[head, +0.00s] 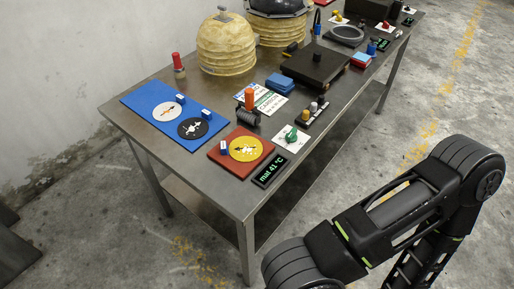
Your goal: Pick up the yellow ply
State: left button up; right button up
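The yellow ply (255,153) is a flat round disc with a white and dark marking. It lies on a red mat (237,171) at the near end of the table. A small blue and white block (224,147) is at its left edge. A white ply (158,113) with an orange marking and a black ply (204,131) lie on a blue mat (134,97) further left. Neither gripper is in view. Only black links of one of my arms show at the lower right, off the table.
A metal table (150,81) holds everything. A red-topped post (178,65), a ribbed yellow dome (226,47), an orange-handled roller (249,106), a green knob (291,134) and a display reading "mat 41 °C" (271,171) stand around the mats. A dark slab (315,65) lies behind.

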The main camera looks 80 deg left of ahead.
aim_at(245, 149)
jog(key=u, duration=3)
jog(key=l+z, duration=0.2)
jog(key=l, duration=0.55)
jog(key=i+j, duration=0.05)
